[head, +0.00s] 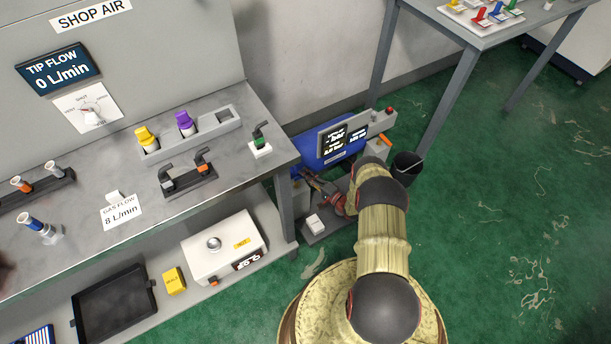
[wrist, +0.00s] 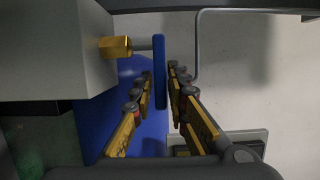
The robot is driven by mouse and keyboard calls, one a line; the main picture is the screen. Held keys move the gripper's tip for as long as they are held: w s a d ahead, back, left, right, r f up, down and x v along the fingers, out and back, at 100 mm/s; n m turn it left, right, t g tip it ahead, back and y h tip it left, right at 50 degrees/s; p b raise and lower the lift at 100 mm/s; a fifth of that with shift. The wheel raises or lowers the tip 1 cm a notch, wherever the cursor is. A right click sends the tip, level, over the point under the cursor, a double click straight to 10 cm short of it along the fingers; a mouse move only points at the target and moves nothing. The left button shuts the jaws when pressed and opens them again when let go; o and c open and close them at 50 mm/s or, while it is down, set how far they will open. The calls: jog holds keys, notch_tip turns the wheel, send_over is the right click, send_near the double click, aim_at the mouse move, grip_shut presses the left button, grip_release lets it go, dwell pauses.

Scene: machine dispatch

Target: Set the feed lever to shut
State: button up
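In the wrist view a blue lever plate (wrist: 160,72) shows edge-on and upright, on a grey stem from a brass fitting (wrist: 116,47). It looks like the feed lever, but no label for it is readable. My gripper (wrist: 162,78) is open, with one finger to each side of the blue plate. I cannot tell whether either finger touches it. In the head view my gripper (head: 309,177) reaches low at the left end of the blue machine (head: 312,150), beside the bench; the lever is not clear there.
The bench (head: 262,172) with its leg stands close left of my gripper. A small white block (head: 315,222) lies on the low platform. A dark bin (head: 406,167) stands right of my arm. A pale wall (wrist: 260,80) is behind the lever. Green floor is free at right.

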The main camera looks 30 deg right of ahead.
grip_shut()
dwell(0.4)
jog(key=shift+s+a, duration=0.1)
jog(key=shift+s, duration=0.1)
